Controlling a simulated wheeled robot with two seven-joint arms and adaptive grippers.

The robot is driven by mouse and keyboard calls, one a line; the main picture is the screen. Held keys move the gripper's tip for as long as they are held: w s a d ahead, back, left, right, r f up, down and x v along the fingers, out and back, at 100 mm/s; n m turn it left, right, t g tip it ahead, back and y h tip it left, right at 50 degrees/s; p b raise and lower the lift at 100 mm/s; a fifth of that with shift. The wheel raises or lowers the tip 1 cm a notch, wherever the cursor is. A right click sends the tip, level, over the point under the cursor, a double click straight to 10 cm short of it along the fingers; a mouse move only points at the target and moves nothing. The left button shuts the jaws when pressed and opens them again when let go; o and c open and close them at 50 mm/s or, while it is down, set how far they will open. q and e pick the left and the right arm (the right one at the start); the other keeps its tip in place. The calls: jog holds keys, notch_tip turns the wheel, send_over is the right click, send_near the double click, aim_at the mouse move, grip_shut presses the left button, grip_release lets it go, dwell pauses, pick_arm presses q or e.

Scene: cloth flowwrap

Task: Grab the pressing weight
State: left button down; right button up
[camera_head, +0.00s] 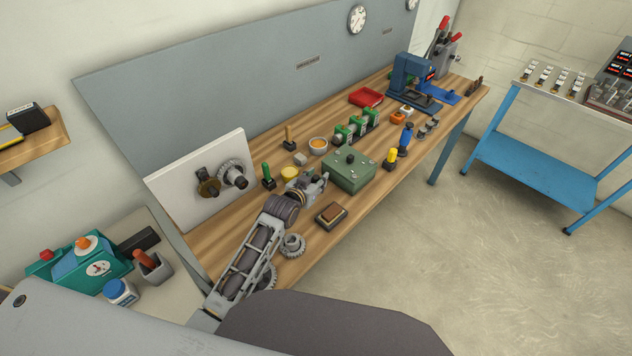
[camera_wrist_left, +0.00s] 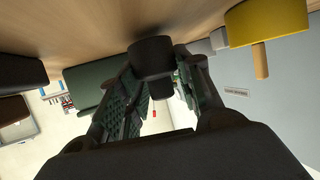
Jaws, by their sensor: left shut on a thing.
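The pressing weight (camera_wrist_left: 152,55) shows in the left wrist view as a dark, round block with a narrower knob, against the wooden table. My left gripper (camera_wrist_left: 160,85) is shut on its knob, with the green finger pads on both sides. In the head view my left gripper (camera_head: 317,183) is low over the workbench, just left of the green box; the weight is mostly hidden by the fingers there. I cannot tell whether the weight still touches the table. My right gripper is not in view.
The green box (camera_head: 349,172) stands close on the right of my left gripper. A gear (camera_head: 293,244) lies beside my left arm. The bench's front edge is close.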

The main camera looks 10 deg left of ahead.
aim_at(316, 176)
pick_arm(q)
notch_tip(316, 176, up, 9)
jog(key=shift+r, duration=0.15)
dwell(0.4)
dwell(0.5)
